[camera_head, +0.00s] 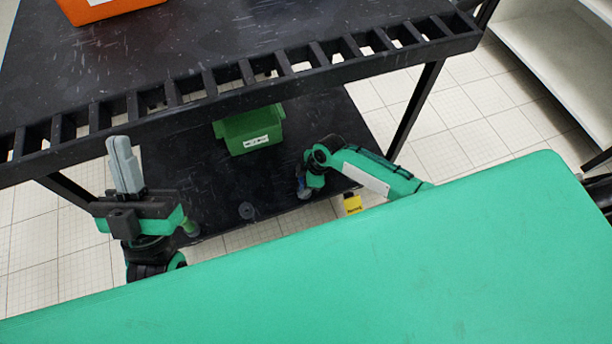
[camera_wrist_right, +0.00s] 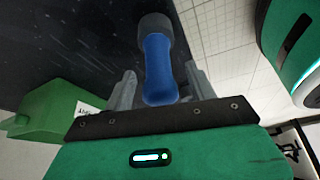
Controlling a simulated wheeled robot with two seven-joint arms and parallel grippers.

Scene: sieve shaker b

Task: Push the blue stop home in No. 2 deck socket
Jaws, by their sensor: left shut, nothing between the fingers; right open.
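The blue stop (camera_wrist_right: 160,70) shows in the right wrist view, its far end at a dark grey round collar (camera_wrist_right: 155,27) by the lower deck's edge. How deep it sits there I cannot tell. My right gripper (camera_wrist_right: 160,88) is open, with one finger on each side of the stop. In the head view a bit of blue (camera_head: 301,176) shows beside my right gripper (camera_head: 304,190), mostly hidden by my wrist. My left gripper (camera_head: 122,160) is shut and empty, pointing up at the left. A dark round piece (camera_head: 246,210), possibly another socket, lies on the lower deck.
A green bin (camera_head: 250,130) with a white label stands on the lower deck (camera_head: 215,180). The slotted black upper shelf (camera_head: 300,68) runs above it, with an orange bin (camera_head: 105,8). A green peg-like piece (camera_head: 190,225) is near my left wrist. A yellow-labelled object (camera_head: 351,204) sits beyond the deck edge.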

